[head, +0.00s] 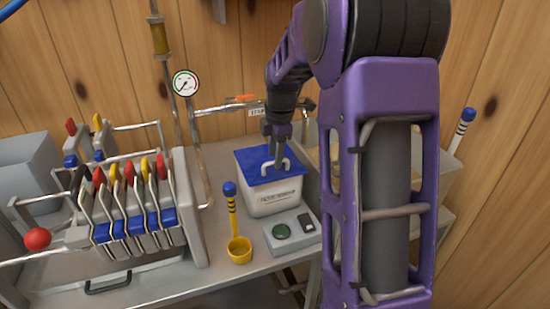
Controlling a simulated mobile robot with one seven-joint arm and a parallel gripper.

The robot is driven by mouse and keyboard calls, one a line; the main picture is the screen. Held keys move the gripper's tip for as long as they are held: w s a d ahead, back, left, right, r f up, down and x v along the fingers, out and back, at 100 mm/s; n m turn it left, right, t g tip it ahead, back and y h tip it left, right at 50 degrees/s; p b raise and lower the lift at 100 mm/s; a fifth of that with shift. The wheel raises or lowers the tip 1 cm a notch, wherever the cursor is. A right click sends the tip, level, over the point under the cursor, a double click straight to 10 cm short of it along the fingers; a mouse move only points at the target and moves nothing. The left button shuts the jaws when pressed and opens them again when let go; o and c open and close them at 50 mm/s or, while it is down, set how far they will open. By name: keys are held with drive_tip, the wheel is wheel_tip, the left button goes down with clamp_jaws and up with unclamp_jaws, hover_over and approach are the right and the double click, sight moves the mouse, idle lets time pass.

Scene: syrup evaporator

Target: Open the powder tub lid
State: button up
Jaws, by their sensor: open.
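The powder tub (272,197) is a white box with a blue lid (255,163) on top, standing on the grey bench in the head view. The lid looks closed. A light, arched handle (273,166) stands on the lid. My gripper (277,156) reaches down from above and is right at the handle. Its fingers are small and dark here, and I cannot tell whether they touch the handle or sit around it. My purple arm fills the right of centre and hides what lies behind it.
A grey box with a green button (282,232) sits in front of the tub. A yellow scoop (239,249) with a blue-tipped handle stands left of that. A rack of coloured-handled plates (135,222) fills the left. A pressure gauge (186,83) and pipes rise behind.

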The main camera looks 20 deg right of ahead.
drive_tip(key=shift+f, duration=0.3)
clamp_jaws()
idle(1.3)
